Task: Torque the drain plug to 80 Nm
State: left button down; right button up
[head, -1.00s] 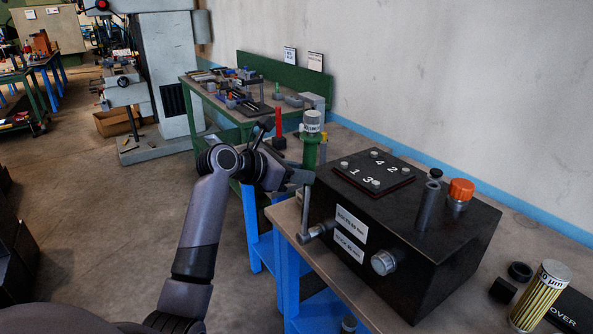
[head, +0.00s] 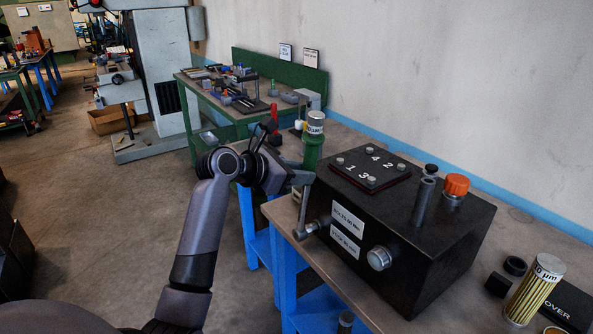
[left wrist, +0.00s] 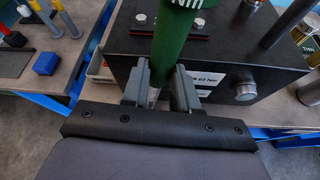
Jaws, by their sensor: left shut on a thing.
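My left gripper (head: 303,180) is shut on the green handle of a torque wrench (head: 313,152). The wrench stands nearly upright, leaning slightly right at its top, with a white scale collar uppermost. Its grey shank runs down to a head at the left end of the black block's (head: 440,255) front face, where the drain plug is hidden behind it. In the left wrist view the green handle (left wrist: 172,55) passes between both fingers (left wrist: 161,92). A round grey knob-like fitting (head: 379,258) sits farther right on that face, beside white labels. My right gripper is not in view.
The block's top carries a numbered plate (head: 370,178) with several bolts, a grey tube (head: 423,202) and an orange cap (head: 457,185). A yellow pleated filter (head: 535,290) stands right on the bench. A cluttered green bench (head: 215,105) is behind; open floor lies left.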

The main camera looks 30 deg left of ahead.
pick_arm(q)
jog(key=shift+s+d+r, duration=0.1)
jog(key=shift+d+r, duration=0.1)
jog(key=shift+d, duration=0.05)
jog(key=shift+s+d, duration=0.1)
jog(key=shift+d, duration=0.1)
dwell(0.3)
jog(key=shift+s+d+f+m+y, duration=0.2)
jog(key=shift+s+d+m+y, duration=0.1)
jog(key=shift+d+m, duration=0.3)
jog(key=shift+d+t, duration=0.15)
jog(key=shift+t, duration=0.15)
jog(key=shift+s+d+f, duration=0.25)
jog(key=shift+s+d, duration=0.05)
jog(key=shift+d, duration=0.35)
jog(key=shift+s+d+f+m+y, duration=0.1)
jog(key=shift+d+m+y, duration=0.2)
dwell(0.3)
jog(key=shift+s+d+f, duration=0.2)
jog(key=shift+s+d, duration=0.05)
jog(key=shift+d, duration=0.35)
jog(key=shift+d+f+m, duration=0.15)
jog(key=shift+m, duration=0.15)
